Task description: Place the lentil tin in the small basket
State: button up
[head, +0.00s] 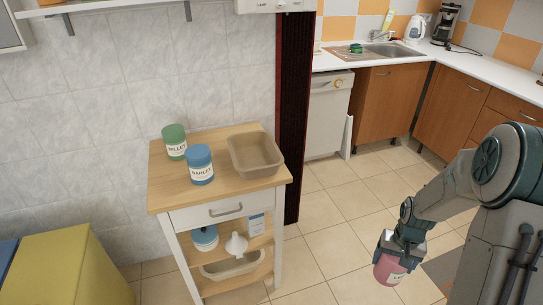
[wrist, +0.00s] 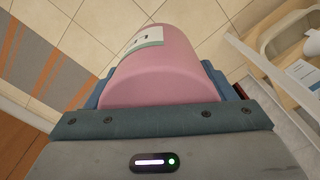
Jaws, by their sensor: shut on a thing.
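A pink tin (head: 388,271) with a white label hangs in my gripper (head: 399,254), low at the right in the head view. The label is too small and tilted to read fully. In the wrist view the pink tin (wrist: 155,65) fills the middle, tilted, with my gripper (wrist: 160,100) shut on it. The small basket (head: 257,170), a tan open tub, stands on the right of the wooden trolley top (head: 222,190) and looks empty. My gripper is well to the right of the trolley, over the floor and lower than the trolley top.
A green millet tin (head: 174,142) and a blue barley tin (head: 199,166) stand left of the basket. The lower shelves hold a blue-and-white tin (head: 205,238), a white bottle (head: 237,245) and another tub (head: 232,267). A yellow box (head: 75,270) stands left. Tiled floor between trolley and arm is clear.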

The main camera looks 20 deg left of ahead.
aim_at(255, 161)
jog(key=u, duration=0.55)
jog(key=i, duration=0.55)
jog(key=u, duration=0.65)
